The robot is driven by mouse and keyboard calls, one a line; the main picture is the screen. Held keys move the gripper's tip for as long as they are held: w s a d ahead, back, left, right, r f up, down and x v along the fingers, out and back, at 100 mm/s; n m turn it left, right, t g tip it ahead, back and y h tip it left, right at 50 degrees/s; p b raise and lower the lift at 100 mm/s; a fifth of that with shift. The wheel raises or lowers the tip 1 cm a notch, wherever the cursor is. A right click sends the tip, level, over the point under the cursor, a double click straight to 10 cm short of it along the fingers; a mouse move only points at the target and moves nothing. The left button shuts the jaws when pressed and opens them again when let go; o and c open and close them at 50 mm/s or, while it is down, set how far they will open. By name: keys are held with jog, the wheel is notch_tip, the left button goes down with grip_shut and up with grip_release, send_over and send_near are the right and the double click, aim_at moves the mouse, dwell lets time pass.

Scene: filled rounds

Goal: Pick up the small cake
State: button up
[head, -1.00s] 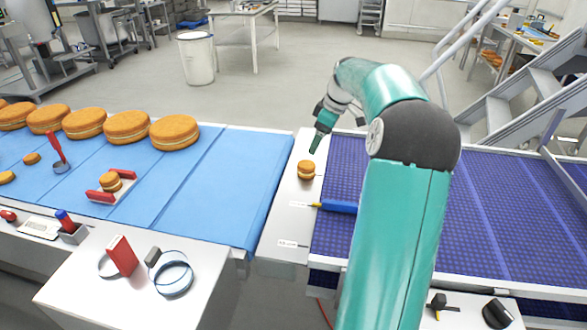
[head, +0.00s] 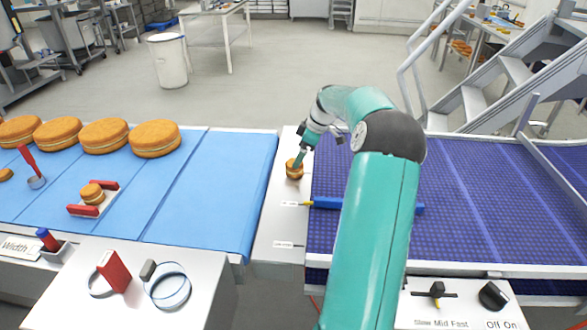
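A small round cake (head: 294,174), golden with a pale filling line, sits on the narrow light plate between the two belts. My gripper (head: 299,160) reaches down to it from above, with its tip at the cake's top and partly covering it. I cannot tell whether the fingers are open or shut, or whether they grip the cake. Another small cake (head: 92,194) sits on the blue belt between two red blocks.
Large cakes (head: 155,139) line the back of the blue belt (head: 215,190). A dark blue patterned belt (head: 470,200) lies to the right, with a blue bar (head: 327,203) near its left edge. A red block (head: 114,272) and rings stand on the front table.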

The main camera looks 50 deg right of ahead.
jog(key=x, duration=0.6)
jog(key=c, duration=0.8)
